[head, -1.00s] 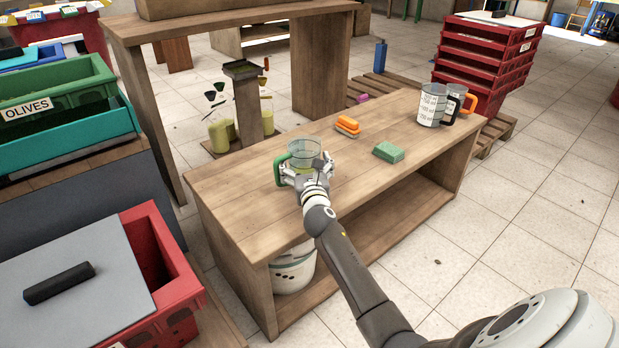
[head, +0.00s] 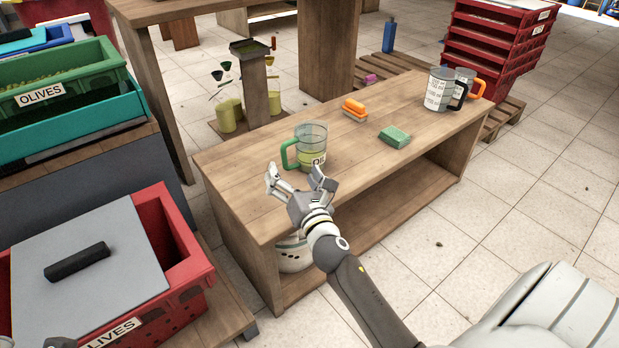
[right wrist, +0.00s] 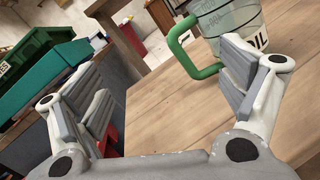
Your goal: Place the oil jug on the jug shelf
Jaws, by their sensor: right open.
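The oil jug (head: 312,140) is clear, with a green handle, a dark "OIL" label and some yellowish-green liquid. It stands upright on the top of a wooden bench shelf (head: 240,175), near its left end. My right gripper (head: 295,177) is open and empty, just in front of the jug and apart from it. In the right wrist view, the jug (right wrist: 228,22) is beyond the right-hand finger, which hides part of it; its handle points left. My left gripper does not show clearly in either view.
Two jugs, one with a black handle (head: 438,90) and one with an orange handle (head: 468,82), stand at the bench's far right. An orange sponge (head: 354,106) and a green sponge (head: 395,137) lie between. A red olive crate (head: 185,262) is at lower left.

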